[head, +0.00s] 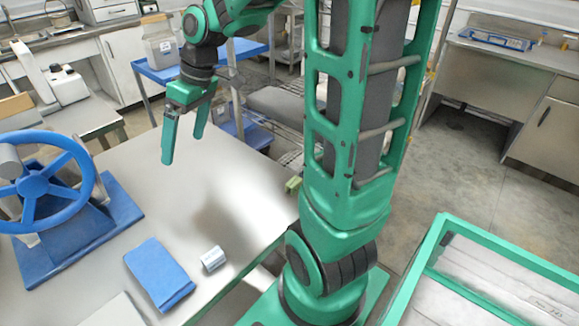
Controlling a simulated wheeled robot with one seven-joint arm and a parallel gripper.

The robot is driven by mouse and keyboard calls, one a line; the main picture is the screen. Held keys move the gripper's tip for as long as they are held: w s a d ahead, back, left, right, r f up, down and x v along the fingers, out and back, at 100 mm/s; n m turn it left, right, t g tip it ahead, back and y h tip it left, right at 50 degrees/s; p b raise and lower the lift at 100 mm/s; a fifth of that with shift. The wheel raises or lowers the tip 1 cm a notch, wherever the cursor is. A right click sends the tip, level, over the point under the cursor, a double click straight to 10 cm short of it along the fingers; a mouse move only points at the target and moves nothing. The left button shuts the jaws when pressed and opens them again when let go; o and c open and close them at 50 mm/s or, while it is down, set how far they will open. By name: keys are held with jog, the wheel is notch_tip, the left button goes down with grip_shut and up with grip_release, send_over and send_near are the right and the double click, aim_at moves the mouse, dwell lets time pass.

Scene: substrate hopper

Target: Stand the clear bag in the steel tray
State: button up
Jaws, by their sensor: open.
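My gripper (184,148) is open and empty, pointing down above the far part of the steel-topped table (165,195). I cannot make out the clear bag for certain. A translucent, pale container or bag with a brownish top (160,46) stands upright on the blue cart behind the gripper, apart from it. I cannot identify a steel tray for certain. A flat pale grey piece (117,311) shows at the bottom edge, partly cut off.
A blue handwheel (37,186) on a blue base stands at the table's left. A blue block (159,272) and a small white cylinder (213,259) lie near the front. A green-framed bin (541,264) is at lower right. The table's middle is clear.

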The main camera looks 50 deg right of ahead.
jog(key=s+d+f+m+g+h, duration=0.1)
jog(key=s+d+m, duration=0.4)
jog(key=s, duration=0.7)
jog(key=s+d+f+m+g+h, duration=0.1)
jog(key=s+d+m, duration=0.5)
jog(key=s, duration=0.6)
jog(key=shift+f+h, duration=0.5)
jog(key=shift+h, duration=0.2)
jog(key=shift+w+f, duration=0.25)
jog(key=shift+w, duration=0.3)
